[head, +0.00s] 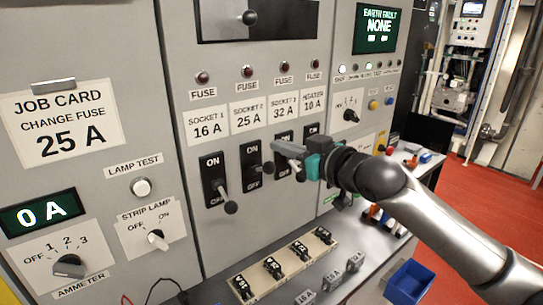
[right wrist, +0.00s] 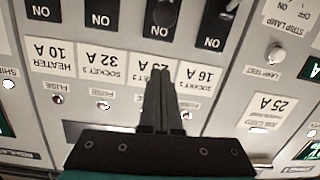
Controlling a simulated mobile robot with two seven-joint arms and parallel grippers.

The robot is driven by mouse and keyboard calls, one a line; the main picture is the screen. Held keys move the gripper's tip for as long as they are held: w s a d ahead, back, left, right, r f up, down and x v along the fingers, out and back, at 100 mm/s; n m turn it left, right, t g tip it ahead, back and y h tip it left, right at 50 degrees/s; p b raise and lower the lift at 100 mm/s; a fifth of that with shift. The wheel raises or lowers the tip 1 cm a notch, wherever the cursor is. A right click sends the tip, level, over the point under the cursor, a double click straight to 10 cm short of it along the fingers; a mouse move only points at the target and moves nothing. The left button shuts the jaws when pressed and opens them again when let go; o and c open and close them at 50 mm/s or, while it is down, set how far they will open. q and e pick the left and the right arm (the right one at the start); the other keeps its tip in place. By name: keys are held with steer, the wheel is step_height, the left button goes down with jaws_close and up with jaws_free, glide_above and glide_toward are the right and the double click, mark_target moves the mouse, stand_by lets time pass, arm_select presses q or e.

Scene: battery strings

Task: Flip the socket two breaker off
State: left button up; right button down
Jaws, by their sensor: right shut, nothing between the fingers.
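The socket two breaker (head: 251,163) is a black switch plate on the grey panel, below the "SOCKET 2 25 A" label (head: 249,116). ON is printed at its top and OFF at its bottom. Its dark lever is partly behind my gripper in the head view, so its exact position is hard to tell. My right gripper (head: 280,151) is shut and empty, in front of the panel just right of this breaker's face. In the upside-down right wrist view, its closed fingertips (right wrist: 160,72) overlap the 25 A label, with the breaker (right wrist: 157,20) just beyond. Touch cannot be told.
The socket one breaker (head: 213,180) is at the left, its lever knob hanging low. Further breakers stand to the right, partly hidden by my arm. Below is a ledge with a fuse rack (head: 284,265). A blue bin (head: 408,282) stands at the lower right.

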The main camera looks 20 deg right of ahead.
mark_target(271, 167)
steer(key=x, duration=0.5)
steer(key=shift+w+a+p, duration=0.15)
steer(key=shift+w+p, duration=0.1)
steer(key=shift+p, duration=0.1)
steer(key=f, duration=0.2)
steer(key=shift+s+d+f, duration=0.3)
steer(key=shift+f, duration=0.05)
arm_select(q)
steer(key=shift+w+r, duration=0.2)
steer(key=shift+r, duration=0.3)
arm_select(e)
steer(key=shift+s+d+f, duration=0.15)
steer(key=shift+s+f, duration=0.1)
steer(key=shift+f, duration=0.3)
